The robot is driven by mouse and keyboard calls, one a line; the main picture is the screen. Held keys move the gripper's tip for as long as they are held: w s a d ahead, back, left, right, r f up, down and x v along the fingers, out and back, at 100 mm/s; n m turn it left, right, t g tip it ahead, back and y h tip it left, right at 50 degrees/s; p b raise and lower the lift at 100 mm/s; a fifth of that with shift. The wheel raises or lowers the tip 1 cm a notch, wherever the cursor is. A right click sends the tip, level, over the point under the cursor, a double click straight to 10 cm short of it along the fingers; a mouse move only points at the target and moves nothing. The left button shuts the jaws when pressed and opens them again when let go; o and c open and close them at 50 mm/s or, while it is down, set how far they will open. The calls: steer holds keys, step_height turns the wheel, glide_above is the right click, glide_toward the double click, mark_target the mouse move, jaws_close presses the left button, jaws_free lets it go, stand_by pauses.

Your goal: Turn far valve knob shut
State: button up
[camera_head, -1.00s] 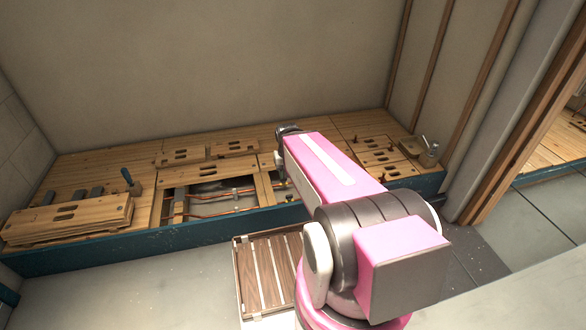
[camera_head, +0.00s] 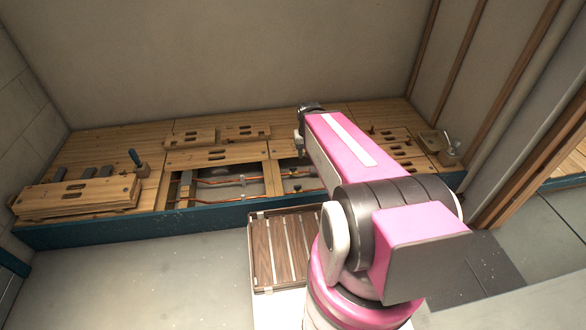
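Copper pipes (camera_head: 215,182) run through an opening in the wooden floor platform. Small yellowish valve parts (camera_head: 295,174) show in the right part of the opening, just left of my arm. They are too small to tell which is the far valve knob or how it is turned. My pink arm reaches forward over the platform, and its dark end stands above and behind the opening. My gripper (camera_head: 301,145) points down there, small and mostly hidden by the arm. Its fingers cannot be made out, and it looks apart from the valves.
More panels lie behind the opening and at the right. A slatted wooden crate (camera_head: 262,250) stands before the platform. The grey floor at left is clear.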

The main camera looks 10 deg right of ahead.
steer(key=w+f+n, duration=0.8)
steer(key=w+f, duration=0.5)
steer(key=w, duration=0.5)
steer(key=n, duration=1)
glide_above(293, 167)
step_height(293, 167, down, 17)
step_height(293, 167, down, 10)
steer(key=shift+f, duration=0.15)
jaws_close()
